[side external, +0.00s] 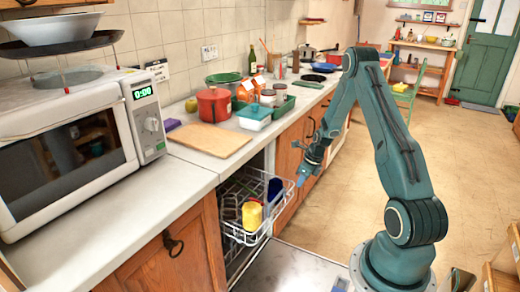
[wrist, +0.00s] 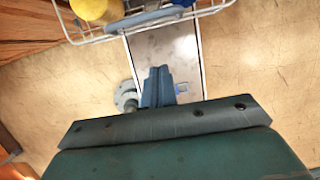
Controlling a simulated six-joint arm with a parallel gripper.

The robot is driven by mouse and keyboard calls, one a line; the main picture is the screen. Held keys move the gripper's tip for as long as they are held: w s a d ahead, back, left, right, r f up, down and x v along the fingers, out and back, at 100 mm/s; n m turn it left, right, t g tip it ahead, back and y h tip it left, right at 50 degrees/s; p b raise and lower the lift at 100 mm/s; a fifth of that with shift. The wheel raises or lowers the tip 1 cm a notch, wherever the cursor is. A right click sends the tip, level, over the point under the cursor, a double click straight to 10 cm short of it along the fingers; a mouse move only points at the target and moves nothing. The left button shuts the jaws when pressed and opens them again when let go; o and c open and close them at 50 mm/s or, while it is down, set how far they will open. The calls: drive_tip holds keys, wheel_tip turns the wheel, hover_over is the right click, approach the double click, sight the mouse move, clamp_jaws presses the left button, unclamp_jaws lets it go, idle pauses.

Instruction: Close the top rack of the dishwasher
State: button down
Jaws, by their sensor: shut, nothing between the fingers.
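The dishwasher's top rack (side external: 239,236) is a white wire basket, pulled out from under the counter. It holds a yellow cup (side external: 252,215) and a dark blue item (side external: 275,190). My gripper (side external: 301,181) is shut and empty, just right of the rack's outer edge and slightly above it, fingers pointing down. In the wrist view my gripper's blue fingers (wrist: 158,73) are together, below the rack's front rail (wrist: 150,18) in the picture, with a visible gap. The yellow cup shows at the top left there (wrist: 88,9). The back of the rack is hidden inside the cabinet.
The dishwasher door (side external: 300,268) lies open and flat below the rack. The counter (side external: 182,178) above holds a cutting board (side external: 209,140), a red pot (side external: 213,105) and a microwave (side external: 70,150). Wooden cabinets flank the opening. The floor (side external: 335,205) to the right is clear.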

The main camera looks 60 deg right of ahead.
sight(283, 191)
drive_tip(key=shift+w+f, duration=1.05)
drive_tip(key=shift+f, duration=0.3)
drive_tip(key=shift+w+f, duration=1.05)
drive_tip(key=shift+f, duration=0.35)
drive_tip(key=shift+w+f, duration=1.05)
drive_tip(key=shift+f, duration=0.3)
drive_tip(key=shift+w, duration=0.5)
drive_tip(key=w, duration=0.8)
drive_tip(key=shift+w, duration=0.35)
drive_tip(key=shift+s, duration=0.15)
